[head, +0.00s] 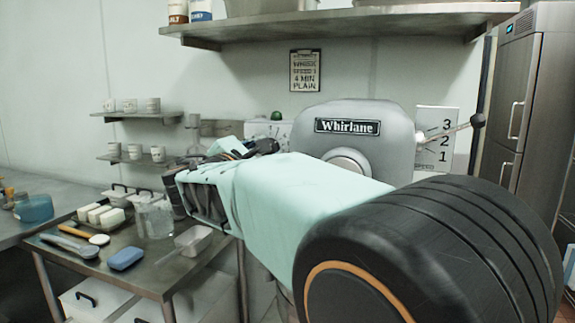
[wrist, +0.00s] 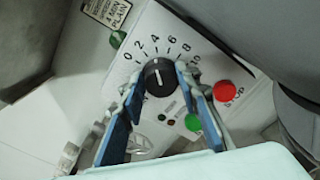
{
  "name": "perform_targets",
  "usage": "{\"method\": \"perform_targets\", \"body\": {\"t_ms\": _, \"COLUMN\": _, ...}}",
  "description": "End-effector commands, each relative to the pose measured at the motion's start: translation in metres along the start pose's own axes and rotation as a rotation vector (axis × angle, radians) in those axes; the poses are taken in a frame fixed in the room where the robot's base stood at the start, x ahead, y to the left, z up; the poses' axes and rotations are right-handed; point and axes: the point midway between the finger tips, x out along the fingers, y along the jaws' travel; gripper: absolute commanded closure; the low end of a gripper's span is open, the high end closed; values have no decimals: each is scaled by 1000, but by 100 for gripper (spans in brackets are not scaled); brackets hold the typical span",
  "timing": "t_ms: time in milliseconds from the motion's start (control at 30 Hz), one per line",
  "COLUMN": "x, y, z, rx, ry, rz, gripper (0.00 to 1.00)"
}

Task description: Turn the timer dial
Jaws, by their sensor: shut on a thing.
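The timer dial (wrist: 158,74) is a round black knob with a white pointer line, on a white control panel (wrist: 232,65) marked with numbers from 0 to 10. The pointer looks to be near the 4. My gripper (wrist: 160,82) has its blue-padded fingers on either side of the dial and is shut on it. In the head view, the panel (head: 283,129) shows only in part beside the mixer, and my arm hides the dial.
A red button (wrist: 226,93) and a green button (wrist: 193,122) sit close to my right finger. The grey Whirlane mixer (head: 375,125) stands beside the panel. A steel table (head: 150,283) with tubs and tools is at the left.

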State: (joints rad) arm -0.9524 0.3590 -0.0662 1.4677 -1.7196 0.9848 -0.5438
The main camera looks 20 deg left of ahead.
Motion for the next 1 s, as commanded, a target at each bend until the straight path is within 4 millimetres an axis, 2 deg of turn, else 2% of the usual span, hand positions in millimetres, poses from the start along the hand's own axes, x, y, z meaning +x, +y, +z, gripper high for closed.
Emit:
{"method": "perform_targets", "body": {"t_ms": 300, "x": 2, "y": 0, "z": 4, "rx": 106, "ry": -7, "rz": 4, "gripper": 94}}
{"method": "perform_targets", "body": {"t_ms": 767, "x": 2, "y": 2, "z": 6, "rx": 121, "ry": -8, "rz": 5, "gripper": 94}}
{"method": "perform_targets", "body": {"t_ms": 800, "x": 2, "y": 2, "z": 6, "rx": 121, "ry": -8, "rz": 5, "gripper": 69}}
{"method": "perform_targets", "body": {"t_ms": 933, "x": 2, "y": 2, "z": 6, "rx": 120, "ry": -8, "rz": 4, "gripper": 55}}
{"method": "perform_targets", "body": {"t_ms": 1000, "x": 2, "y": 1, "z": 5, "rx": 119, "ry": -7, "rz": 3, "gripper": 53}}
